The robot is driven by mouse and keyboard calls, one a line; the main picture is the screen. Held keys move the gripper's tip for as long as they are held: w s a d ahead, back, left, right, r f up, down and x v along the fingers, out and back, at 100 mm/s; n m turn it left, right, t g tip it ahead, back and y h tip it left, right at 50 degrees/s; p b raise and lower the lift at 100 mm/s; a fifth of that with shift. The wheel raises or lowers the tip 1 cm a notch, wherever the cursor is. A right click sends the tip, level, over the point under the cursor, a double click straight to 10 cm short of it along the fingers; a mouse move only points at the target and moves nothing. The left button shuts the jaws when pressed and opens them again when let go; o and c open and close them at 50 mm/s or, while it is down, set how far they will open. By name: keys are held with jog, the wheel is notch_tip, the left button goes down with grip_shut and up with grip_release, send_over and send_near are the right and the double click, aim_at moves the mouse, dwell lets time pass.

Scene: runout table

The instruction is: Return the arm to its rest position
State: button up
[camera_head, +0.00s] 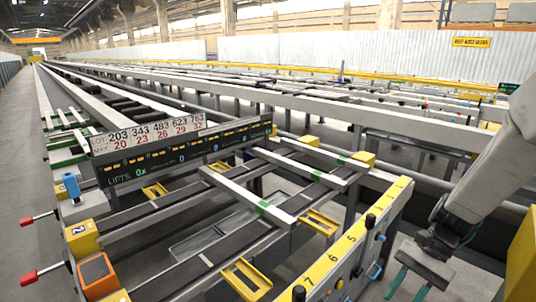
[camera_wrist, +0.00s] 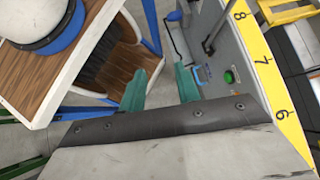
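My gripper (camera_head: 409,283) is at the lower right in the head view, at the end of my pale arm, pointing down beside the yellow numbered rail. In the wrist view its two green fingers (camera_wrist: 161,92) stand apart with a clear gap and nothing between them. Through the gap I see the grey floor and the edge of a grey panel. The fingers are not visibly touching anything.
The yellow numbered rail (camera_head: 341,253) with black knobs lies left of my gripper. The grey control panel (camera_wrist: 215,55) has a green button. A wooden-topped cart (camera_wrist: 22,72) carries a white and blue round container (camera_wrist: 42,22). The runout table (camera_head: 230,205) fills the middle.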

jog(key=s+a+r+n+t+h, duration=0.1)
jog(key=s+r+n+t+h, duration=0.2)
jog(key=r, duration=0.6)
jog(key=s+a+r+n+t+h, duration=0.1)
jog(key=s+r+n+t+h, duration=0.2)
jog(key=s+r+n, duration=0.4)
jog(key=shift+s+r+t+h, duration=0.3)
jog(key=shift+s+r+h, duration=0.65)
jog(key=shift+s, duration=0.5)
